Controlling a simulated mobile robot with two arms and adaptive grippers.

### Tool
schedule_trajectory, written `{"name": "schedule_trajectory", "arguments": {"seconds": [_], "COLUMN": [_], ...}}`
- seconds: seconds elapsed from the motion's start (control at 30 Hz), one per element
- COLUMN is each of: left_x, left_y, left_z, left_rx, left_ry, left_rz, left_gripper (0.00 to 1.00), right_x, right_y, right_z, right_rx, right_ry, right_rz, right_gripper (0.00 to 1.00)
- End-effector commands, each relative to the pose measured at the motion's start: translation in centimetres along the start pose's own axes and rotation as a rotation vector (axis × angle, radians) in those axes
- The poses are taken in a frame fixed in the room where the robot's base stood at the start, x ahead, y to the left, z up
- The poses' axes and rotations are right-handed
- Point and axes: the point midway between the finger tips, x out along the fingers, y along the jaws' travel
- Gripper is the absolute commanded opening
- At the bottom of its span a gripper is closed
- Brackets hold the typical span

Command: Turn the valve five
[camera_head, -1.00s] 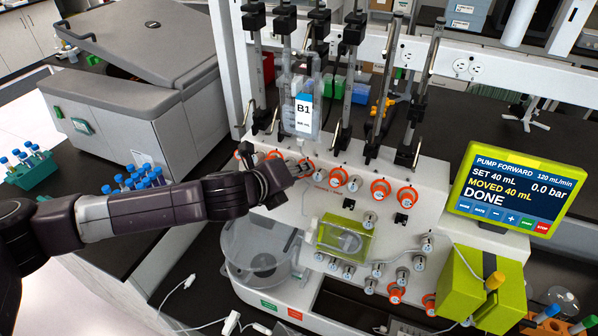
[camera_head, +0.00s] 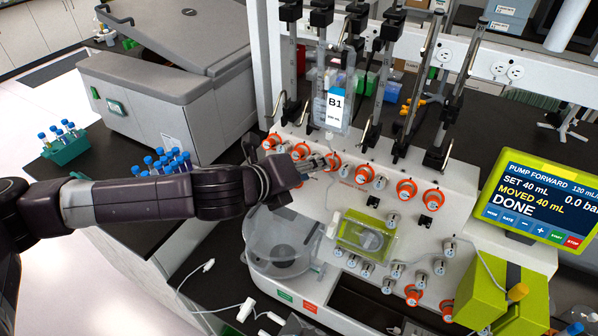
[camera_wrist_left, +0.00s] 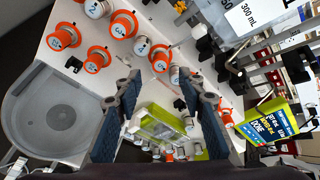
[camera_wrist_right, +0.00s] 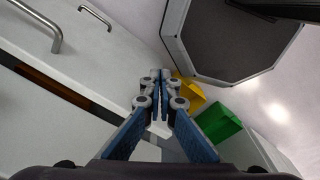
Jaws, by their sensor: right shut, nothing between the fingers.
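The cell processor's white panel (camera_head: 318,190) carries a row of round valves with orange rings and several plain grey ones. My left gripper (camera_head: 322,163) is at the upper row, close to an orange-ringed valve (camera_head: 333,160). In the left wrist view my left gripper (camera_wrist_left: 158,88) has its fingers apart. An orange-ringed valve (camera_wrist_left: 160,58) shows beyond the gap between them. No finger visibly touches it. My right gripper (camera_wrist_right: 160,78) is shut and empty, away from the panel.
A bag labelled B1 (camera_head: 336,105) hangs above the valve row. A clear round vessel (camera_head: 285,245) stands below my left arm. A green-framed screen (camera_head: 540,200) reads DONE. Blue-capped tubes (camera_head: 165,160) stand left. A white cabinet (camera_wrist_right: 70,70) is beside my right gripper.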

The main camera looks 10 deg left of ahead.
Motion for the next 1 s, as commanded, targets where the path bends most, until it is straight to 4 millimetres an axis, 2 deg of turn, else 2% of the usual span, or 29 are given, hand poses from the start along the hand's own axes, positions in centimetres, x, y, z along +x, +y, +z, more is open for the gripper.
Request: {"name": "schedule_trajectory", "arguments": {"seconds": [0.1,0.3,0.87,1.0], "left_x": [-2.3,-4.6,-5.0,-4.8], "left_y": [0.1,0.0,0.0,-0.3], "left_z": [0.0,-0.1,-0.1,-1.2], "left_rx": [0.0,0.0,0.0,-0.043], "left_ry": [0.0,0.001,0.001,0.015], "left_rz": [0.0,0.0,0.001,-0.007], "left_gripper": [0.37,0.37,0.37,0.37], "right_x": [0.0,0.0,0.0,0.0], "right_y": [-0.1,-0.1,-0.1,-0.1], "right_z": [0.0,0.0,0.0,0.0], "right_rx": [0.0,0.0,0.001,0.001], "right_ry": [0.0,0.0,0.0,0.0], "right_rz": [-0.001,-0.001,-0.001,-0.001], "right_gripper": [0.0,0.0,0.0,0.0]}}
